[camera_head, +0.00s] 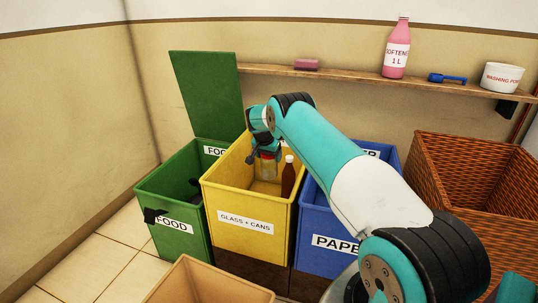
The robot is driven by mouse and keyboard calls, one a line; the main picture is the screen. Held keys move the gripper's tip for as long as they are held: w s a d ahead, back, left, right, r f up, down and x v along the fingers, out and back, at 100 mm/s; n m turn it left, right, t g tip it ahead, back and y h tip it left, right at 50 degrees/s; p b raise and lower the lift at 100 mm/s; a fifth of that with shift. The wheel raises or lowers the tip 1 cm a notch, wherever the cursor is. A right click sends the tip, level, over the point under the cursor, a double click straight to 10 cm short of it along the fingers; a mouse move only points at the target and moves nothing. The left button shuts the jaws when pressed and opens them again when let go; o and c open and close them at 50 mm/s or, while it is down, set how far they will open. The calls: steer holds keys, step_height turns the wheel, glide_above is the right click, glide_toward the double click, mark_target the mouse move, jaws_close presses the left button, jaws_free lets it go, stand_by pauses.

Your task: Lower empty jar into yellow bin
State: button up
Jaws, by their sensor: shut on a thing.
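The yellow bin (248,203), labelled "GLASS + CANS", stands in the middle of the row. My gripper (266,153) is over and partly inside its opening, near the back left. It is shut on the empty jar (266,168), a clear jar hanging below the fingers inside the bin's mouth. The fingertips are small and partly hidden by my wrist. I cannot tell whether the jar touches the bin floor. A brown bottle (288,178) with a white cap stands upright in the bin, just right of the jar.
The green food bin (183,238) with raised lid (207,97) is left. The blue paper bin (325,225) is right, partly behind my arm. A wicker basket (450,160) is far right. A cardboard box (205,283) is in front. A shelf (350,78) runs behind.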

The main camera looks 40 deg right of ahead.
mark_target(262, 169)
step_height(262, 169, down, 14)
steer(key=b, duration=1)
steer(key=shift+r, duration=0.15)
stand_by(0.9)
steer(key=shift+f+b, duration=2.4)
steer(key=shift+f, duration=0.1)
stand_by(1.4)
steer(key=o, duration=1)
steer(key=p+v, duration=0.7)
steer(key=v, duration=1)
steer(key=shift+r+p, duration=0.25)
steer(key=shift+p, duration=0.1)
